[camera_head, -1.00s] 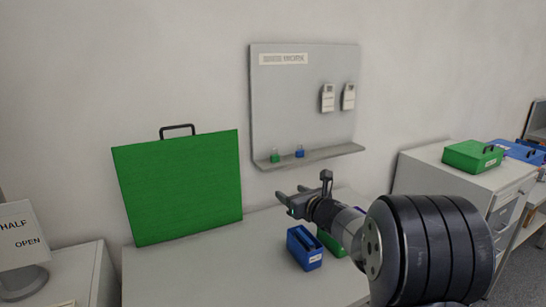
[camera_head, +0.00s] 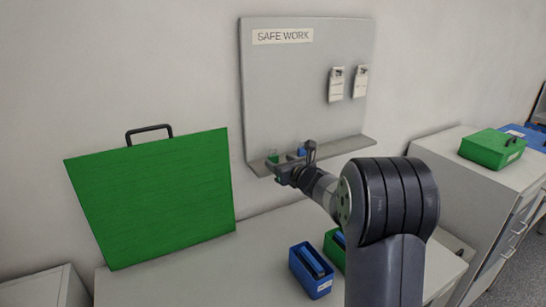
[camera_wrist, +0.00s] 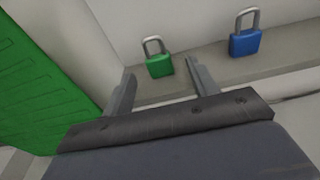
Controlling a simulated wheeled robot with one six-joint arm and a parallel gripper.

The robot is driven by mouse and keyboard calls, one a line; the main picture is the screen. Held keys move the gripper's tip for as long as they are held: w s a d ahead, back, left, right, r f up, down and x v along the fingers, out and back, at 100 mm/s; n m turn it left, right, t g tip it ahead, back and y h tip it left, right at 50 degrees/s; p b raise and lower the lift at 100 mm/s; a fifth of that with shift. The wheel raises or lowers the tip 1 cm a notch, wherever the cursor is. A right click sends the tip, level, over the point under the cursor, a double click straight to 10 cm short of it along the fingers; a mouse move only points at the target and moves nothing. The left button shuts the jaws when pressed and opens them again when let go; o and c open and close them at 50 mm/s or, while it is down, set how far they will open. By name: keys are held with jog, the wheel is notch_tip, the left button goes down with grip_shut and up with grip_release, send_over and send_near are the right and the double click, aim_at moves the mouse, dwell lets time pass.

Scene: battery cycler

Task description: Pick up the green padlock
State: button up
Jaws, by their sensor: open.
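The green padlock (camera_wrist: 159,66), with a grey shackle, stands upright on the narrow grey shelf of the wall board. In the wrist view it shows between and beyond the two fingertips of my gripper (camera_wrist: 161,76), which is open and empty. In the head view the green padlock (camera_head: 273,159) is partly hidden by my gripper (camera_head: 278,166), which is in front of the shelf's left end. I cannot tell how much gap is left between fingers and padlock.
A blue padlock (camera_wrist: 245,42) stands on the shelf (camera_wrist: 208,78) to the right. A large green panel with a handle (camera_head: 150,195) leans at the left. A blue box (camera_head: 311,271) and a green box (camera_head: 334,247) stand on the counter below. Two white tags (camera_head: 336,85) hang on the board (camera_head: 300,75).

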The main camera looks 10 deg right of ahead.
aim_at(274, 157)
jog(key=p+x, duration=0.1)
jog(key=x, duration=0.1)
jog(key=p+x, duration=0.1)
jog(key=x, duration=0.1)
jog(key=shift+a+r+p, duration=0.1)
jog(key=shift+r+p, duration=0.15)
jog(key=shift+p, duration=0.05)
jog(key=shift+w+a+f, duration=0.15)
jog(key=shift+w, duration=0.35)
jog(key=c, duration=1.1)
jog(key=shift+s, duration=0.1)
